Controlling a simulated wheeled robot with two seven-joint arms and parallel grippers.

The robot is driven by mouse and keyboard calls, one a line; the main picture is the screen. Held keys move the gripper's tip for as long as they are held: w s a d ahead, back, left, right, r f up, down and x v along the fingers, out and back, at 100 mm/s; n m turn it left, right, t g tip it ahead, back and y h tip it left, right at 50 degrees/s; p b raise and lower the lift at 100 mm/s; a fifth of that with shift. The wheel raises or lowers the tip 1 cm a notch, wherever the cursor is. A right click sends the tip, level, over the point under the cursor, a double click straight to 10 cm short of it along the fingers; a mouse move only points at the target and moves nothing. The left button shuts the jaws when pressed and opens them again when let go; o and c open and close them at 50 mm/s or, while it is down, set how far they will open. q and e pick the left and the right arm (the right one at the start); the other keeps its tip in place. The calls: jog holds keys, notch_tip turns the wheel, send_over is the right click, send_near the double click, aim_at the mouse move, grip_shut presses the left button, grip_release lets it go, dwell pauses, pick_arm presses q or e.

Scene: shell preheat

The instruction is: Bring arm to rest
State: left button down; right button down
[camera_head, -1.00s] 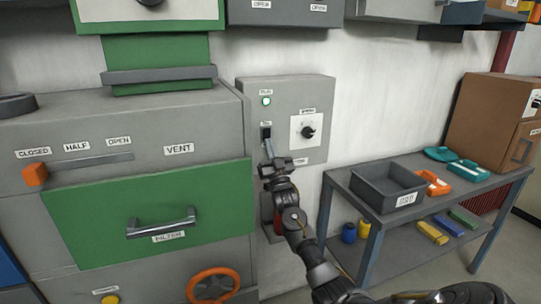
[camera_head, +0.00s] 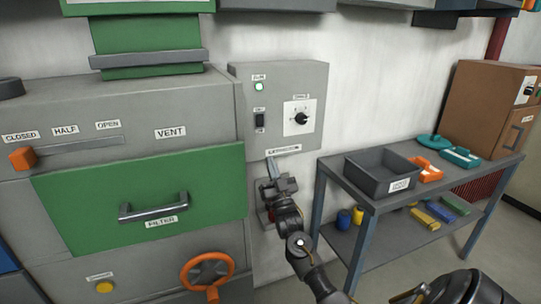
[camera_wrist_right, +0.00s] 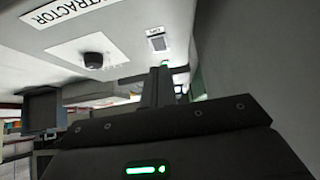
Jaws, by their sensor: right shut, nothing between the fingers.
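My right gripper (camera_head: 271,170) is shut and empty in the head view. It points up, just below the grey control box (camera_head: 313,80) on the wall and clear of its switch. In the right wrist view the closed fingers (camera_wrist_right: 156,88) also show, with the box face beyond them. The box has a lit green lamp (camera_head: 259,87), a black rocker switch (camera_head: 260,120) and a dark knob (camera_head: 300,118). My left gripper does not show.
A grey machine with a green filter drawer (camera_head: 90,200), a vent slider (camera_head: 23,158) and an orange wheel (camera_head: 207,272) stands at left. A metal table (camera_head: 352,183) with a grey bin (camera_head: 365,180) stands at right. A brown cabinet (camera_head: 482,110) is at the far right.

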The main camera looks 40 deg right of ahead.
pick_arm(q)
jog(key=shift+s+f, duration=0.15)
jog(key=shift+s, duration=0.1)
pick_arm(e)
jog(key=shift+v, duration=0.75)
